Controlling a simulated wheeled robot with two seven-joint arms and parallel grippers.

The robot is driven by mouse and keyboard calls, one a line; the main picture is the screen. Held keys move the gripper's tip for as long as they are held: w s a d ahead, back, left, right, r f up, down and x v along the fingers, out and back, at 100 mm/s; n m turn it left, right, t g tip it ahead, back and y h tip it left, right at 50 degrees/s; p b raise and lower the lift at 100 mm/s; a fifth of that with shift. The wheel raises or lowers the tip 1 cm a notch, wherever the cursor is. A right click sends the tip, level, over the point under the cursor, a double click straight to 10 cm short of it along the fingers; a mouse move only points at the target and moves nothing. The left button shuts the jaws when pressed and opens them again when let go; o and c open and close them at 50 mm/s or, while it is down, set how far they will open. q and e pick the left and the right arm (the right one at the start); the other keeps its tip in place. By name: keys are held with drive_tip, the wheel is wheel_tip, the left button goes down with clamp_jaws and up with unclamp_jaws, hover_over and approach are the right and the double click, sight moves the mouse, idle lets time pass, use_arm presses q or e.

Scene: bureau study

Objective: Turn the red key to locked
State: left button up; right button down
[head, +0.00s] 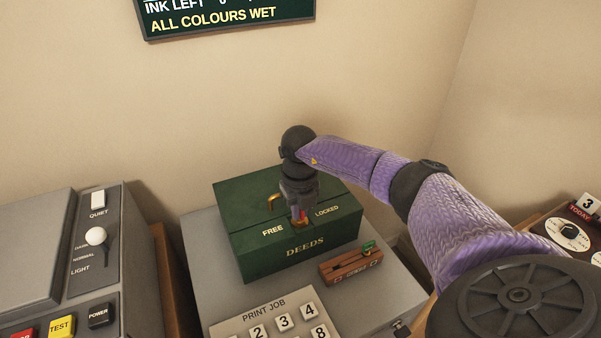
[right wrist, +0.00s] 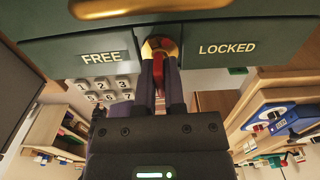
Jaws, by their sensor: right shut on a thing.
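The green deeds box (head: 260,250) stands on a grey cabinet, with FREE on the left and LOCKED on the right of its front. The red key (right wrist: 158,61) sits in a round brass lock (right wrist: 170,46) between the two words; in the head view a bit of the key (head: 300,224) shows under my gripper. My right gripper (head: 298,218) comes down from above and is shut on the key; its two fingers (right wrist: 160,75) flank the key in the right wrist view. The key's exact turn is hard to tell. My left gripper is not in view.
A brass handle (head: 272,201) is on the box lid, close left of my gripper. A wooden block with a green slider (head: 350,267) and a PRINT JOB keypad (head: 280,322) are in front. A grey machine (head: 95,245) with buttons stands at the left.

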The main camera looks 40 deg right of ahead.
drive_tip(key=shift+r+m+p, duration=0.25)
drive_tip(key=shift+m+p, duration=0.45)
drive_tip(key=shift+m, duration=0.5)
drive_tip(key=shift+f+m, duration=0.2)
drive_tip(key=shift+m, duration=0.6)
